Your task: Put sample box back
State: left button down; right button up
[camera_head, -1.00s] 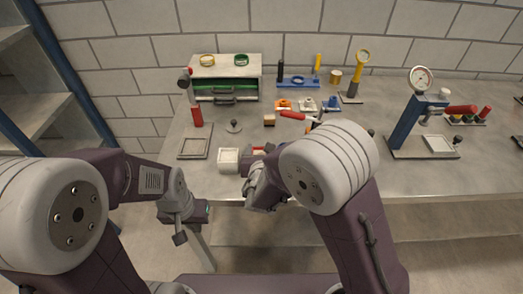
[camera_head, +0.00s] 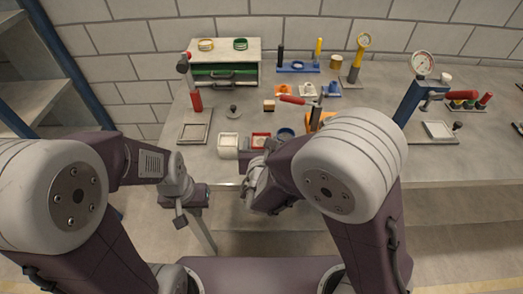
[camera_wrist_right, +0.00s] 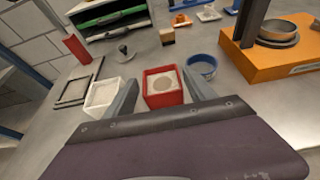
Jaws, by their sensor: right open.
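A red square box (camera_head: 261,140) with pale sand-like contents stands near the table's front edge. A white square box (camera_head: 228,140) with similar contents stands just left of it. In the right wrist view the red box (camera_wrist_right: 163,90) appears between and ahead of my right gripper's fingers (camera_wrist_right: 162,98), and the white box (camera_wrist_right: 102,97) lies outside the left finger. My right gripper (camera_head: 250,167) is open, and I see nothing gripped. My left gripper (camera_head: 180,212) hangs in front of the table, away from the boxes; its fingers are too small to read.
A blue ring-shaped dish (camera_wrist_right: 202,68) stands right of the red box, and an orange stand with a pan (camera_wrist_right: 268,60) beyond it. A flat square frame (camera_head: 194,128) lies left of the boxes. A cabinet with a green drawer (camera_head: 225,72) stands at the back.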

jog(key=b+v, duration=0.1)
jog(key=v, duration=0.5)
jog(key=shift+s+r, duration=0.1)
jog(key=shift+s, duration=0.05)
